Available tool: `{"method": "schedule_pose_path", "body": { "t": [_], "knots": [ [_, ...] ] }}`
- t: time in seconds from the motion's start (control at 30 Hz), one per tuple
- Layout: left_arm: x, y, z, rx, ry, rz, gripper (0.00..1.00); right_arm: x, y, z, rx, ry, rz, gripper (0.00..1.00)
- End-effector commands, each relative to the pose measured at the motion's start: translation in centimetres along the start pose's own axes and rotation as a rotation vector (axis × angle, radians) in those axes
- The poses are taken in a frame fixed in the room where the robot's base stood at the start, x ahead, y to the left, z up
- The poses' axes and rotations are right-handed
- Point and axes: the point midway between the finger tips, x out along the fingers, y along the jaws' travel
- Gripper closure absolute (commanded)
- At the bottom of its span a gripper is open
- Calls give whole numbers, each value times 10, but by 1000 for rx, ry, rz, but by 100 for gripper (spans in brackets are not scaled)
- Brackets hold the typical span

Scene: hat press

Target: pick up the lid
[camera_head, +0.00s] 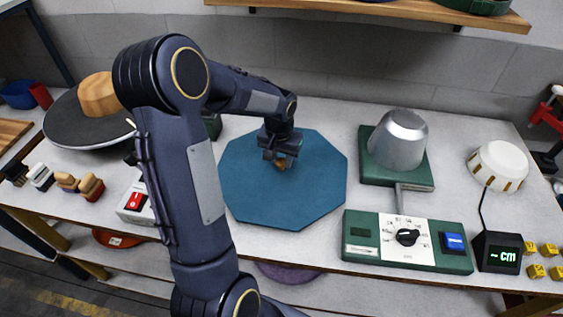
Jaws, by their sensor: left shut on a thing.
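A blue octagonal panel (305,200), which looks like the lid, is at the middle of the grey table. A small orange-brown knob (281,166) shows at its middle, mostly hidden by my left gripper (280,163). The left gripper points down and is shut on this knob. I cannot tell whether the lid touches the table or is slightly raised. My left arm crosses the left part of the view and hides part of the table. My right gripper is not in view.
Right of the lid are a green press with a metal block (399,141), a green control box (407,243), a white cap (498,165) and a small display (498,252). Left are a dark disc with a wooden block (97,95) and several brushes. A wooden shelf (380,10) hangs above.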

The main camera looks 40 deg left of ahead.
Motion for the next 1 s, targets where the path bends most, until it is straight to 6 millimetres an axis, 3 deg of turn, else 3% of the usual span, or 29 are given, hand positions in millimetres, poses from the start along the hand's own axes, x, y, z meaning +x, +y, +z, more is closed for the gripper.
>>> {"method": "schedule_pose_path", "body": {
  "t": [0.23, 0.5, 0.73, 1.0],
  "knots": [
    [-32, 2, -5, 0, 8, 2, 100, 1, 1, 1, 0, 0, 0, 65],
    [-92, 48, 13, 7, 10, 4, 100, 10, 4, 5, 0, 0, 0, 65],
    [-117, 96, 36, 7, 5, 2, 100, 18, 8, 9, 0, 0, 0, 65],
    [-132, 122, 49, 2, 2, 1, 100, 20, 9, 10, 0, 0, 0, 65]
  ]
}}
